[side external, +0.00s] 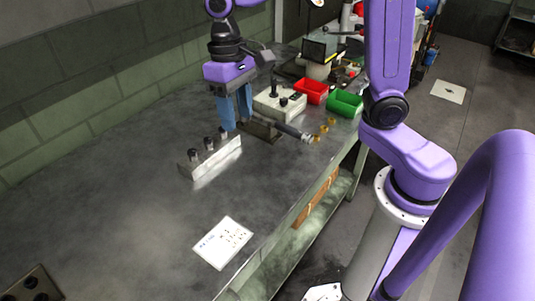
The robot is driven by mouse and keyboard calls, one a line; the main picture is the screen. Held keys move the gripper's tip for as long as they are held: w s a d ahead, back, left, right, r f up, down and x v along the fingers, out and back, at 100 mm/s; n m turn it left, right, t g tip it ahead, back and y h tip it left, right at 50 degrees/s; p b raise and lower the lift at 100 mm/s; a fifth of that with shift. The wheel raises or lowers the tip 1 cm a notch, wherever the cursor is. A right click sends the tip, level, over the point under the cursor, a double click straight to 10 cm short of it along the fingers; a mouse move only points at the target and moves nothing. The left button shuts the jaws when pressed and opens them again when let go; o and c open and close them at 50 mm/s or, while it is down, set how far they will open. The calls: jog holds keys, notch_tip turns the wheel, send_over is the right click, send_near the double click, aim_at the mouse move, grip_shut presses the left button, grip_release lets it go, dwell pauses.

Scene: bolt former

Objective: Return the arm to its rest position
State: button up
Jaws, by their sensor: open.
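My gripper (233,108) hangs over the table with its blue fingers pointing down. It is behind the right end of a metal block (212,160) that carries several dark upright pieces. The fingers look empty, but the gap between them is hard to make out at this size. My purple arm runs from its base at the right, up out of view, and back down to the gripper.
Right of the gripper are a light fixture box (266,106), a grey cylindrical tool (295,132), several brass pieces (324,129), a red bin (312,91) and a green bin (345,103). A white marked sheet (222,243) lies near the front edge.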

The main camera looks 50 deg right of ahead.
jog(key=s+d+f+n, duration=0.1)
jog(key=s+d+n, duration=0.1)
jog(key=s, duration=0.4)
jog(key=s+d+f+n+t, duration=0.1)
jog(key=s+d+n, duration=0.2)
jog(key=s+n, duration=0.2)
jog(key=s+d+f+n, duration=0.2)
jog(key=s+d+n, duration=0.1)
jog(key=s, duration=0.5)
jog(key=shift+d+n+t, duration=0.25)
jog(key=shift+n+t, duration=0.15)
jog(key=shift+n, duration=0.2)
